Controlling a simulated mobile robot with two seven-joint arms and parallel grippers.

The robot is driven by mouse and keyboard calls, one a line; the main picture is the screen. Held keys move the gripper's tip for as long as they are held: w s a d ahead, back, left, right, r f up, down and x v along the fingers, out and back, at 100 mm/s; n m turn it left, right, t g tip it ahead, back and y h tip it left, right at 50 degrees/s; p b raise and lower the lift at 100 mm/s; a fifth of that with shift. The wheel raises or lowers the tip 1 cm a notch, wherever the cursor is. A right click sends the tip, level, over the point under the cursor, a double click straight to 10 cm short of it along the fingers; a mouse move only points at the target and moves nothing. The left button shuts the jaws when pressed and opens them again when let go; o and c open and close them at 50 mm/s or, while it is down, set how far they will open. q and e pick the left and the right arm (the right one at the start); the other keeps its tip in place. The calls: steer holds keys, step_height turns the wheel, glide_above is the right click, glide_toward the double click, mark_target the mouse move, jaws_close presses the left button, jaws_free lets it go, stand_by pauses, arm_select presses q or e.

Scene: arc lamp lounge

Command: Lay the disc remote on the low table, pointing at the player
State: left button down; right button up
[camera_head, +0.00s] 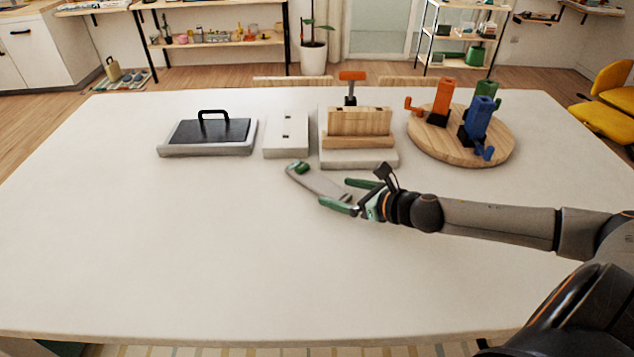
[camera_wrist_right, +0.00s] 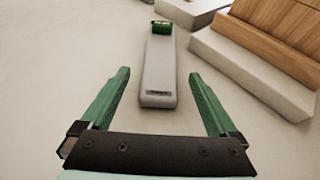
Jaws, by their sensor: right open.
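A slim light-grey bar with a green end, which looks like the disc remote (camera_head: 318,181), lies on the white table (camera_head: 180,250). Its green end points away from my right gripper. In the right wrist view the remote (camera_wrist_right: 159,72) lies between the green fingers, with a clear gap on each side. My right gripper (camera_head: 335,192) is open around its near end and not holding it. A grey slab with a dark top and black handle (camera_head: 208,132) stands at back left; I cannot tell whether it is the player. My left gripper is out of view.
Behind the remote are a white block with dark marks (camera_head: 286,136) and a wooden stepped block on a pale base (camera_head: 360,158). A round wooden board (camera_head: 422,149) at the right carries orange, green and blue pieces. The table's front and left are clear.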

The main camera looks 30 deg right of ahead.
mark_target(317, 183)
steer(key=shift+x, duration=1.2)
steer(key=shift+c, duration=0.2)
jaws_close()
